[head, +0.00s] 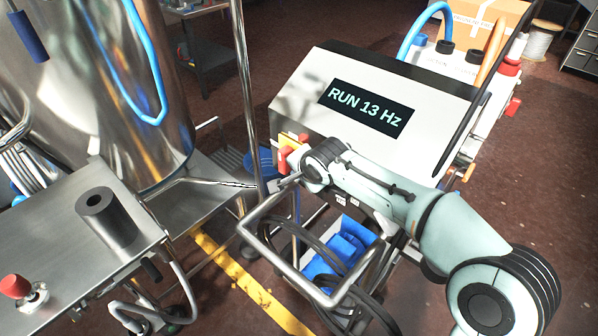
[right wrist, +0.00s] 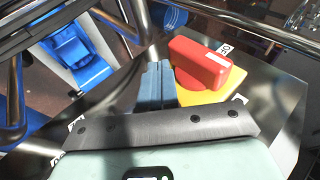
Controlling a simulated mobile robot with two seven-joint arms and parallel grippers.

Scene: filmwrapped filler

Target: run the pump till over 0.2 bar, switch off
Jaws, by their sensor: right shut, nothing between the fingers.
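The pump's control box (head: 370,100) has a sloped white front. Its dark display (head: 367,106) reads "RUN 13 Hz". A red rotary switch on a yellow plate (head: 290,145) is on the box's left side. In the right wrist view the red handle (right wrist: 198,62) stands over the yellow plate (right wrist: 220,85), with a partly hidden white label beside it. My right gripper (right wrist: 158,75) is shut and empty, its fingers close beside the handle's left; I cannot tell whether they touch. A blue motor-like unit (head: 340,250) sits below the box. No pressure reading is visible. My left gripper is out of view.
A bent steel tube rail (head: 262,245) and black hoses surround the space below my right arm. A steel tank (head: 130,90) and a steel table with a black cylinder (head: 106,215) and red knob (head: 15,286) stand left. Bottles and a cardboard box (head: 480,22) are behind.

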